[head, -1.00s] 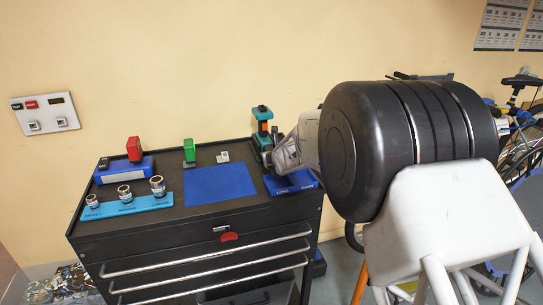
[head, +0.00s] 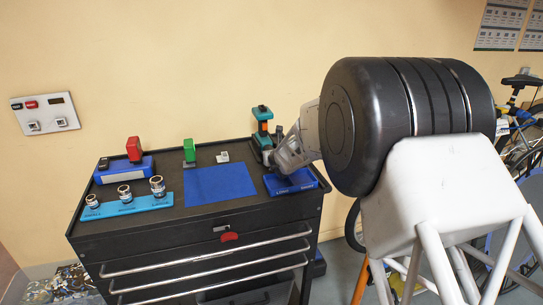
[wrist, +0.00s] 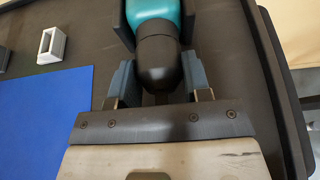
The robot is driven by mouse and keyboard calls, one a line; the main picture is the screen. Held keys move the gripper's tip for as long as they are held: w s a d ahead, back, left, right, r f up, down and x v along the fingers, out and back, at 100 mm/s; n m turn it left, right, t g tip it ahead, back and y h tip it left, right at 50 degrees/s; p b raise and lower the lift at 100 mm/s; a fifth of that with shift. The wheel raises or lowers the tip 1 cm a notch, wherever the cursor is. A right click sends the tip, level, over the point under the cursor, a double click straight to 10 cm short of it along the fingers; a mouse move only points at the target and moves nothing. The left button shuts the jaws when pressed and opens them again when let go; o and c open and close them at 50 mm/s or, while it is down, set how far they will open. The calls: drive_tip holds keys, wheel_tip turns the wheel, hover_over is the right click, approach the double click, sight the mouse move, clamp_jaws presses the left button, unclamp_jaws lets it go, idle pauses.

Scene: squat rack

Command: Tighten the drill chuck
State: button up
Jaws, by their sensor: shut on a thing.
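The teal and black drill (head: 262,114) is at the back right of the black tool cart's top, partly hidden by my arm in the head view. In the wrist view its teal body (wrist: 155,9) is at the top, and its dark rounded chuck (wrist: 158,65) points toward my gripper (wrist: 158,80). My gripper's two fingers are shut on the chuck, one on each side. In the head view my gripper (head: 277,156) is low beside the drill, mostly hidden behind its own wrist.
A blue tray (head: 302,184) lies close under my wrist. A blue mat (head: 221,186) is left of it, with a small grey block (head: 223,156) and a green-topped item (head: 189,149) behind. Sockets stand on a light blue rail (head: 98,212). The cart's right edge is near my arm.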

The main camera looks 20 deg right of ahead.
drive_tip(key=shift+m+y, duration=0.4)
drive_tip(key=shift+m, duration=0.1)
drive_tip(key=o, duration=0.6)
drive_tip(key=shift+o, duration=0.2)
drive_tip(key=shift+v, duration=3.9)
drive_tip(key=shift+o, duration=0.3)
